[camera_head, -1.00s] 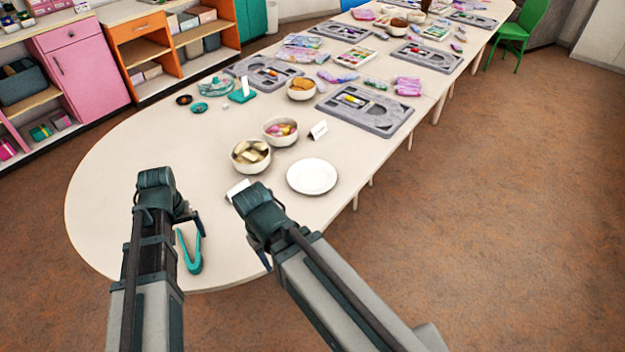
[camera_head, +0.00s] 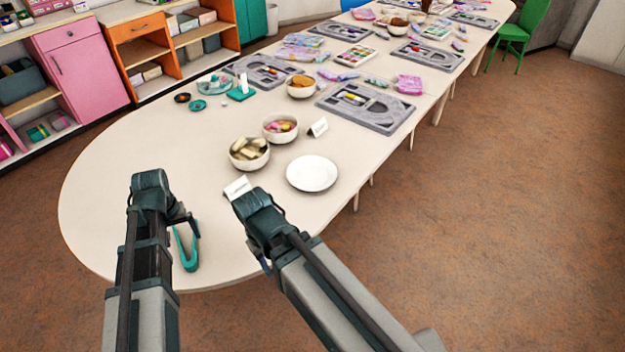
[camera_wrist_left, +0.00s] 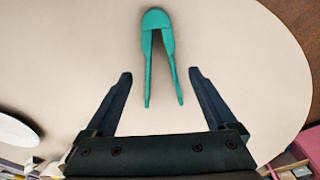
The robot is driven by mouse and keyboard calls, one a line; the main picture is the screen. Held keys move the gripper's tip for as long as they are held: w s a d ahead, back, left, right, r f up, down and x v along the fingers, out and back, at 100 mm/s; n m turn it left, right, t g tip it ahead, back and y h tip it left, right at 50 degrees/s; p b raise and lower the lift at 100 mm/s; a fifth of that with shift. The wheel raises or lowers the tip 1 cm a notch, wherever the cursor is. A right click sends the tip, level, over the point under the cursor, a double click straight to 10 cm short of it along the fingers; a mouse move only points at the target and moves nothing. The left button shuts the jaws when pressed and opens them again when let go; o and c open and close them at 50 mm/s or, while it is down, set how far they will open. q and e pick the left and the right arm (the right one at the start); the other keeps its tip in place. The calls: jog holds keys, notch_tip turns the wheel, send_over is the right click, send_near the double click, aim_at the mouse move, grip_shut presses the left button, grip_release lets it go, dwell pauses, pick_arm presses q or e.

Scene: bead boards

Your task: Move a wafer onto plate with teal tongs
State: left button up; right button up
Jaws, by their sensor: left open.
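The teal tongs (camera_head: 187,262) lie on the near end of the table, their hinged end toward me. In the left wrist view the tongs (camera_wrist_left: 157,22) are spread in a narrow V, between and ahead of my left fingers. My left gripper (camera_wrist_left: 160,74) is open and empty, apart from the tongs; it also shows in the head view (camera_head: 188,222). Pale wafers (camera_head: 250,148) fill a white bowl (camera_head: 249,164). The white plate (camera_head: 312,174) is empty, right of that bowl. My right gripper (camera_head: 262,265) hangs near the table's front edge, its fingers mostly hidden by its arm.
A bowl of colourful pieces (camera_head: 281,129) and an orange-filled bowl (camera_head: 302,87) stand farther back. Small white cards stand near the wafer bowl (camera_head: 238,187) and right of the colourful bowl (camera_head: 318,127). Grey boards (camera_head: 366,108) lie beyond.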

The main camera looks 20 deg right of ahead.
aim_at(189, 250)
pick_arm(q)
jog(key=f+b, duration=0.4)
jog(key=f, duration=0.1)
jog(key=shift+w+f, duration=0.25)
jog(key=shift+w, duration=0.05)
jog(key=shift+r, duration=0.1)
jog(key=c, duration=0.7)
notch_tip(189, 250, up, 12)
jog(key=p, duration=1.1)
jog(key=shift+p, duration=0.4)
